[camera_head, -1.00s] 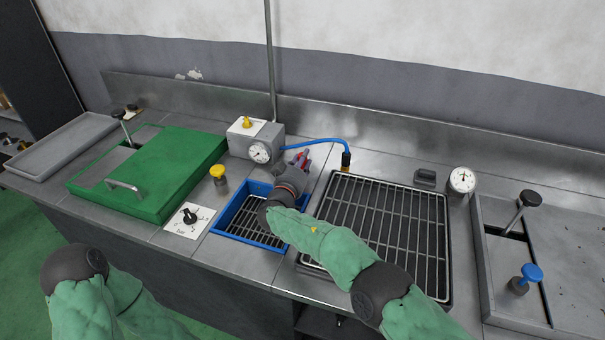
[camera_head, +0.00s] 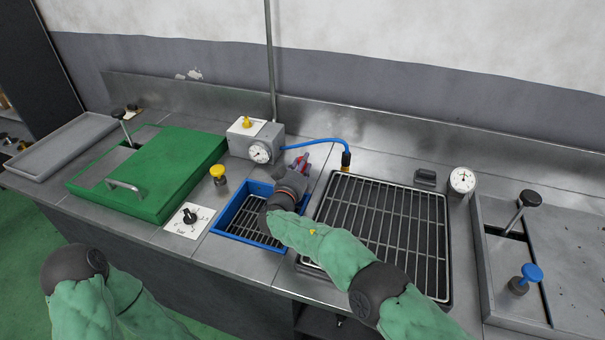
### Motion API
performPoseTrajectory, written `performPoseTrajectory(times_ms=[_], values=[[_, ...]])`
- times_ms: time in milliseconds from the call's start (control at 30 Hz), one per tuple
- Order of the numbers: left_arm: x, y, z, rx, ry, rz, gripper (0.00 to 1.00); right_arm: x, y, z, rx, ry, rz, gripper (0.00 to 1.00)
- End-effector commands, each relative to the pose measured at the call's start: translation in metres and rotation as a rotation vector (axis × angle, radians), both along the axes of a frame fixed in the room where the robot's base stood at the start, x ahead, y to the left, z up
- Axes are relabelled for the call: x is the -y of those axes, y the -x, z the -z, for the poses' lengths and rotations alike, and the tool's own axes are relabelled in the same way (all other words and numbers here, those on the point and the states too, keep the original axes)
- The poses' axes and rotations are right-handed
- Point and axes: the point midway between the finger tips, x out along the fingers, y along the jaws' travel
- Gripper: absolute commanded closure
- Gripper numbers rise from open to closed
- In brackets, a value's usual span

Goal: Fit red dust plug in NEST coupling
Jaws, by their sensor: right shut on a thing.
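My right gripper (camera_head: 303,166) reaches over the blue-rimmed tray (camera_head: 226,217) toward the grey gauge box. It is shut on a small red thing, the red dust plug (camera_head: 304,160) as far as I can tell; the fingers and wrist hide most of it. A blue hose (camera_head: 322,142) runs from the grey gauge box (camera_head: 256,141) to a brass-coloured fitting (camera_head: 346,160) behind the large grate. I cannot tell which fitting is the NEST coupling. My left arm is at the lower left, and its gripper is not in view.
A large black-framed grate (camera_head: 384,232) lies right of the blue tray. A green lidded box (camera_head: 158,173) stands at left. A yellow knob (camera_head: 218,172), a black dial (camera_head: 190,216), a round gauge (camera_head: 462,181) and a blue knob (camera_head: 527,277) stick up from the steel bench.

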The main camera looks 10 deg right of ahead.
Motion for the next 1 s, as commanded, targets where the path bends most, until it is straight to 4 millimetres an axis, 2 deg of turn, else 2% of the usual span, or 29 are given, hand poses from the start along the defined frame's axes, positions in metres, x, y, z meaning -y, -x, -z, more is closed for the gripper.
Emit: performPoseTrajectory(times_ms=[400, 1000], values=[[0.0, 0.0, 0.0, 0.0, 0.0, 0.0, 0.38, 0.0003, 0.0, 0.0084, 0.001, 0.001, 0.0, 1.0], [0.0, 0.0, 0.0, 0.0, 0.0, 0.0, 0.38, 0.0001, 0.0002, 0.0102, 0.0, 0.0, 0.0, 1.0]])
